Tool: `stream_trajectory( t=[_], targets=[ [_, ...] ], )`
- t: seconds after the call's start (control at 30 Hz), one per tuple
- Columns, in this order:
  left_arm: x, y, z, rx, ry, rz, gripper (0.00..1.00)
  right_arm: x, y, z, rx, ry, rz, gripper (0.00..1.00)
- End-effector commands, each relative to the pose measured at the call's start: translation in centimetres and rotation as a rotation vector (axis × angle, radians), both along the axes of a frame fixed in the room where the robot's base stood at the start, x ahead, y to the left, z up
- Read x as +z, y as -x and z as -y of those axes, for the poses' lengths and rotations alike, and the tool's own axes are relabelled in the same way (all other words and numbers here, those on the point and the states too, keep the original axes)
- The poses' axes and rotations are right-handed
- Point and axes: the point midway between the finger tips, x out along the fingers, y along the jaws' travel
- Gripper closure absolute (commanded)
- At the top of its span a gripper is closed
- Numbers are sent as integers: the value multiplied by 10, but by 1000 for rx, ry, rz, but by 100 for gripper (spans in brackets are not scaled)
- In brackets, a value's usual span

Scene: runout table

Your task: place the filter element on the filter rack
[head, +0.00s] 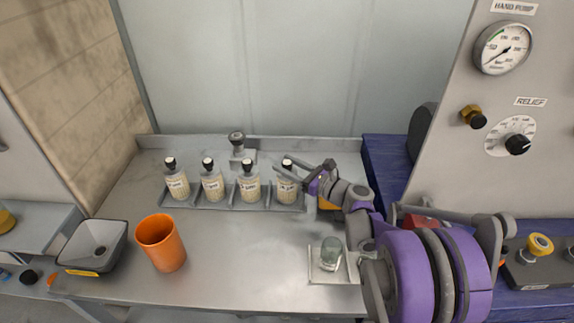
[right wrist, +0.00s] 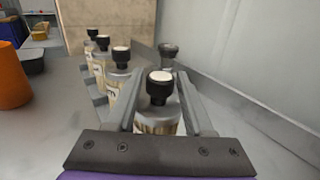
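No thing is clearly marked as the filter element. Several pale labelled bottles with black, white-topped caps stand upright in a grey rack (head: 236,208), which may be the filter rack. My right gripper (head: 281,170) is at the rightmost bottle (head: 287,189), with its fingers on either side of it. In the right wrist view this bottle (right wrist: 158,117) stands between the two fingers, its cap nearer the camera. Whether the fingers press on it, I cannot tell. Its lower part is hidden there by my gripper. My left gripper is not in view.
A grey knobbed piece (head: 237,142) stands behind the row, near the back wall. An orange cup (head: 161,243) and a dark tray (head: 93,246) are at the left. A glass jar (head: 331,252) stands on a small plate near my right arm. The middle front of the table is clear.

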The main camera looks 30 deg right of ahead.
Motion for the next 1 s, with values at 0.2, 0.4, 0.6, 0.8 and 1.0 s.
stream_trajectory(
  t=[0.2, 0.4, 0.6, 0.8, 1.0],
  targets=[
    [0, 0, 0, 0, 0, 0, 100, 1, 0, 0, 0, 0, 0, 32],
    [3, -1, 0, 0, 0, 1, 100, 4, 0, 0, 0, 0, 0, 32],
    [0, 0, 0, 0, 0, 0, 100, 3, 26, 11, -5, 2, 0, 32],
    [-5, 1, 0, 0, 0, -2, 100, 3, 67, 29, -5, 1, -1, 32],
    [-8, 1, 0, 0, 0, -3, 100, 3, 98, 42, -4, 1, 0, 32]
  ],
)
